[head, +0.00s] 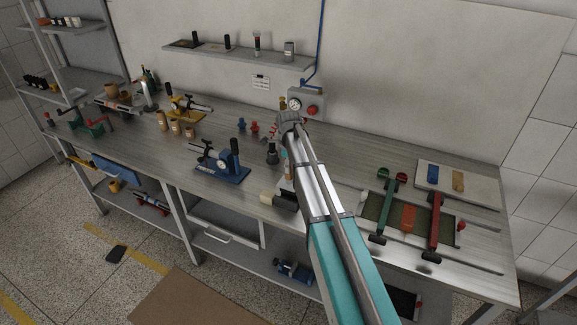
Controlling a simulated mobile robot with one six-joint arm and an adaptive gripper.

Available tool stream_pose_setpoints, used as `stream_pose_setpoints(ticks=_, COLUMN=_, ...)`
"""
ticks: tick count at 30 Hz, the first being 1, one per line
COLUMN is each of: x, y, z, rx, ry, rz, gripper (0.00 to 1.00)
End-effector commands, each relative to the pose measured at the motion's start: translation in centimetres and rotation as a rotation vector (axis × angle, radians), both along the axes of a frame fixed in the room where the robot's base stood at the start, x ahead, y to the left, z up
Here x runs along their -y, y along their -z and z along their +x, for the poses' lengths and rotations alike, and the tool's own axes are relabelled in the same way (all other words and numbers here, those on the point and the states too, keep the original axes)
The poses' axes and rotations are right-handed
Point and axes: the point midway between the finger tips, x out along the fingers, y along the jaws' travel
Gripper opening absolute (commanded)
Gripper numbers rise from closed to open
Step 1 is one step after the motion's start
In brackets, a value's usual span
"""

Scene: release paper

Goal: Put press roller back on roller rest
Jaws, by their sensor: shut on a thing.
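A short cream cylinder, which looks like the press roller (267,198), is at the bench's front edge, left of my arm. Its right end meets a dark block that seems to be part of my gripper (286,202). My gripper is shut on it, though my own arm link covers much of the grip. I cannot tell whether the roller touches the bench top. I cannot pick out the roller rest for certain; part of the bench is hidden behind my arm.
A blue press (222,170) stands left of the roller. Right of my arm is a dark green mat (383,208) with a green-handled tool (385,205), an orange block (408,218) and a red tool (436,222). A gauge box (307,105) is behind.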

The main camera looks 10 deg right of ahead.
Motion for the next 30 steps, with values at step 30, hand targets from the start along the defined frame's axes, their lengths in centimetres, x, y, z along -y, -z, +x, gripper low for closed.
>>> stream_pose_setpoints(ticks=30, x=0.0, y=1.7, z=0.0, rx=0.000, ry=0.000, rz=0.000, gripper=0.00)
